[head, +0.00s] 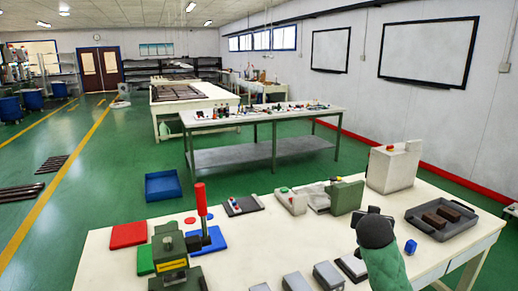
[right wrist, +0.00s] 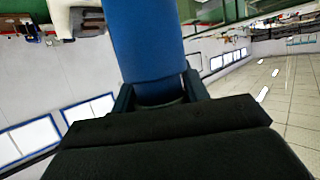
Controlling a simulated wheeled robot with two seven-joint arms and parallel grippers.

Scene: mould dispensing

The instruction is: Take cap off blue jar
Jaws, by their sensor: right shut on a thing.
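My right gripper (head: 374,229) shows as a dark rounded shape above the right part of the white table in the head view; its fingertips are not clear there. In the right wrist view the right gripper (right wrist: 160,95) is shut on a smooth blue cylinder (right wrist: 147,40), which looks like the blue jar. Its near end, between the fingers, is dark. I cannot make out a separate cap. A small blue object (head: 410,247) shows just right of the gripper in the head view; I cannot tell whether it is the same jar. My left gripper is not in view.
The white table (head: 240,262) holds a green press with a red lever (head: 170,255), red, green and blue mats, and grey blocks (head: 328,276). A grey tray (head: 440,232) with brown blocks lies right of the gripper. A white machine (head: 392,168) stands behind.

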